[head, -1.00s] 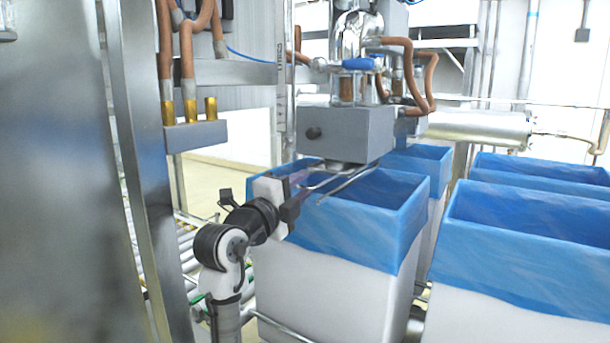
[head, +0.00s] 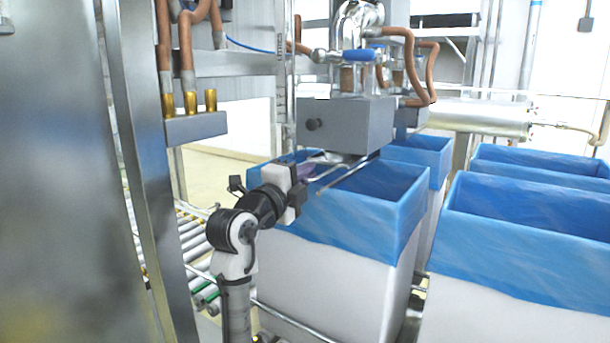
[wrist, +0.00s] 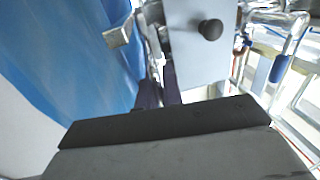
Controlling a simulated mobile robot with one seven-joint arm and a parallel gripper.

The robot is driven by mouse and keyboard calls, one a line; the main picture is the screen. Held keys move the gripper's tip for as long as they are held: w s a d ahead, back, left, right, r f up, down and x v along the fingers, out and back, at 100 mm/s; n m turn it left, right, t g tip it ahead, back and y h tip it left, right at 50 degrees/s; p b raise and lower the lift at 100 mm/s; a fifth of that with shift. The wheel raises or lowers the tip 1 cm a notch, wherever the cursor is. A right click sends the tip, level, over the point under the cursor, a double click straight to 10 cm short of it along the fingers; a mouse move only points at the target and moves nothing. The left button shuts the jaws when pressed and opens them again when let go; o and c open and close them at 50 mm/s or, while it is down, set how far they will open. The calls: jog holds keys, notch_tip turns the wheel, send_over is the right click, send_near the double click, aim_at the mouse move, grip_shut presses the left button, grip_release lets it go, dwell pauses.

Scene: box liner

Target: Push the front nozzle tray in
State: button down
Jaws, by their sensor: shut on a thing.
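The front nozzle tray (head: 337,157) is a thin metal piece under the grey nozzle box (head: 345,125), sticking out over the front blue-lined bin (head: 330,268). My gripper (head: 308,171) is at the tray's near left end, shut on it. In the wrist view the dark fingers (wrist: 160,96) sit just below the nozzle box (wrist: 200,45) with its black knob. The gripper's own body covers the lower part of that view, and the exact contact is hard to see.
A bent metal rod (head: 347,174) runs beside the tray above the bin opening. More blue-lined bins (head: 535,255) stand to the right. A steel post (head: 150,180) and panel are close on the left, with roller conveyor (head: 200,270) behind my arm.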

aim_at(326, 165)
jog(key=shift+w, duration=0.1)
jog(key=x, duration=0.2)
jog(key=b+x, duration=0.1)
jog(key=x, duration=0.1)
jog(key=shift+f, duration=0.2)
jog(key=c, duration=1.5)
grip_release()
jog(key=shift+w+d+f, duration=0.1)
jog(key=shift+w+d, duration=0.05)
jog(key=shift+d, duration=0.05)
jog(key=shift+c, duration=0.2)
jog(key=shift+a, duration=0.15)
